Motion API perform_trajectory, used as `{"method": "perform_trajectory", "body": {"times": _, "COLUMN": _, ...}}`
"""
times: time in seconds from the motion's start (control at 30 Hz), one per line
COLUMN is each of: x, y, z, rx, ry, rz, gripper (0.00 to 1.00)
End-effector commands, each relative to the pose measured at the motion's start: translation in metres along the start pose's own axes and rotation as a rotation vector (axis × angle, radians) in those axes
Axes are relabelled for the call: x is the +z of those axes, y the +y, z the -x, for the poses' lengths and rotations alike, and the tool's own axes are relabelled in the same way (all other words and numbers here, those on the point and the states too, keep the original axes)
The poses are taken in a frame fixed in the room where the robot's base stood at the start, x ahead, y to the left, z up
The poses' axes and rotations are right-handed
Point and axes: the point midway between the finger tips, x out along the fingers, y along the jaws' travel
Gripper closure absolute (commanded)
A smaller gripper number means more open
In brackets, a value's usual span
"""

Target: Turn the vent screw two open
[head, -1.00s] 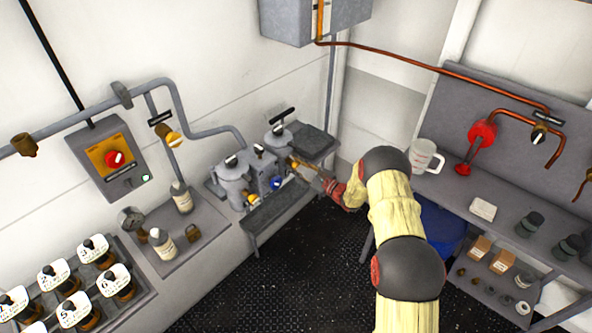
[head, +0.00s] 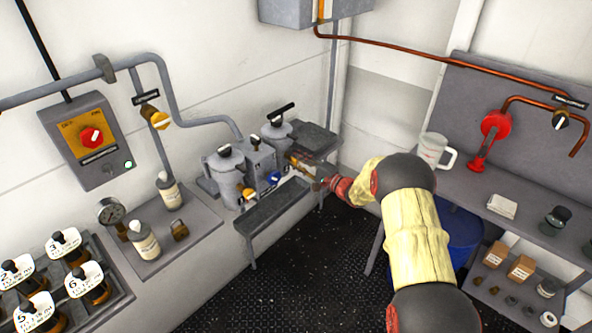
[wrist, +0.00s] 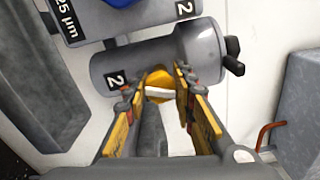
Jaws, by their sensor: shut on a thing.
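Vent screw two, a yellow knob with a pale bar (wrist: 158,90), sits on a grey cylindrical housing labelled 2 (wrist: 140,62) in the wrist view. My gripper (wrist: 162,92) has its fingers on either side of the knob and is shut on it. In the head view my gripper (head: 308,172) reaches the front of the right-hand filter housing (head: 277,133). The knob itself is hard to make out there. Another yellow knob (head: 248,193) sits on the left-hand housing (head: 226,170), with a blue knob (head: 274,178) between the two.
A grey drip tray (head: 272,210) stands below the housings. A bench (head: 470,190) with a clear measuring jug (head: 434,150) is to the right, with a blue drum (head: 455,230) under it. A control box with a red knob (head: 92,137) hangs at left. Dark deck lies open in front.

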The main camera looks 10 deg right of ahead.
Motion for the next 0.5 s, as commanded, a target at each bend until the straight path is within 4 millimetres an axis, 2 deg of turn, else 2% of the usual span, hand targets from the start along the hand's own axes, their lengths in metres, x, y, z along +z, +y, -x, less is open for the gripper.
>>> {"method": "perform_trajectory", "body": {"times": 0.03, "x": -0.0005, "y": 0.0067, "z": 0.0, "rx": 0.0, "ry": -0.001, "rz": 0.04, "gripper": 1.0}}
{"method": "perform_trajectory", "body": {"times": 0.5, "x": 0.0003, "y": 0.0045, "z": 0.0001, "rx": 0.002, "ry": -0.002, "rz": 0.332, "gripper": 1.0}}
